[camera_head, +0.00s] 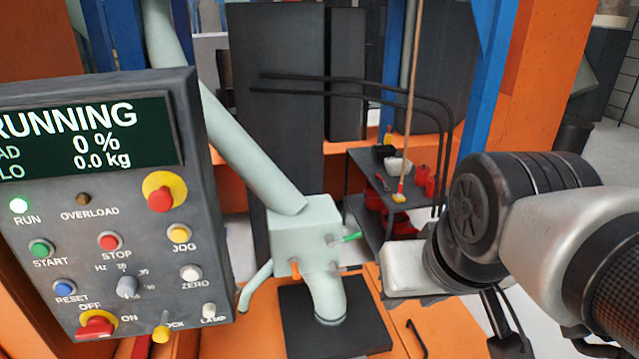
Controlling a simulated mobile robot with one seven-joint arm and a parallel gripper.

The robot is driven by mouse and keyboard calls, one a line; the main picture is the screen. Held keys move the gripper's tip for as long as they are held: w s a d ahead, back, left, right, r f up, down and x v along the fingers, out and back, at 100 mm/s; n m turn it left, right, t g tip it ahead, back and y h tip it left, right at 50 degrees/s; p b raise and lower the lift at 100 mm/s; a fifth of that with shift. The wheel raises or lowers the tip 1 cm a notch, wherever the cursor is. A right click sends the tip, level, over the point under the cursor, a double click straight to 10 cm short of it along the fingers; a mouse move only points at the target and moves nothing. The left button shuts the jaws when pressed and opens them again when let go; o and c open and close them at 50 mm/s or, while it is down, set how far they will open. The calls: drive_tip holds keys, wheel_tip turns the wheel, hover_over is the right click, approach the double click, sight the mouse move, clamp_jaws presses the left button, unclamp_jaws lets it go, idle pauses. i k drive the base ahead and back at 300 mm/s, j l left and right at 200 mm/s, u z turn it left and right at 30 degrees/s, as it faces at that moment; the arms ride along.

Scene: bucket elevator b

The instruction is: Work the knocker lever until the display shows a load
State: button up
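The display (90,138) on the grey control panel at the left reads RUNNING, 0 % and 0.0 kg. A pale green box (303,235) stands at the foot of a sloping chute. A short lever with a green grip (350,237) sticks out of its right side, and an orange knob or handle (295,268) sits on its lower front. Neither is labelled, so I cannot tell which is the knocker lever. My gripper (392,272) is right of the box, apart from the green grip and a little below it in the picture. Its fingers are not clear.
The control panel (190,200) fills the left, with a lit RUN lamp (18,205) and several buttons. The pale chute (255,160) slopes down to the box. Behind is a dark shelf (362,175) with tools and red containers. Black bent rods (400,92) pass above.

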sight(333, 266)
drive_tip(key=l+u, duration=0.15)
drive_tip(key=l, duration=0.25)
drive_tip(key=k+l+u, duration=0.15)
drive_tip(key=l, duration=0.25)
drive_tip(key=k, duration=0.65)
